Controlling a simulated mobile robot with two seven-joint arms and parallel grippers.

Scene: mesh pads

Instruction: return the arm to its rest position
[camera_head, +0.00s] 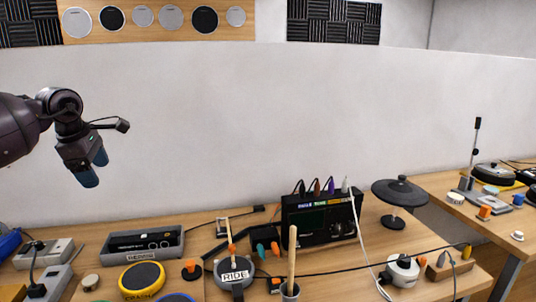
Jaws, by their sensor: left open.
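My left arm comes in from the left edge. Its gripper (94,168) has blue fingertips that point down, and it is open with nothing held. It hangs in the air in front of the plain pale wall, well above the left part of the wooden table (345,268) and touching nothing. My right arm and gripper are not in view.
A black module (320,219) with several cables stands at the table's back. A dark cymbal pad (400,191) on a stand is to its right. A yellow-rimmed pad (142,277), a RIDE pad (235,269) and a grey tray (143,243) lie in front. Air around the gripper is clear.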

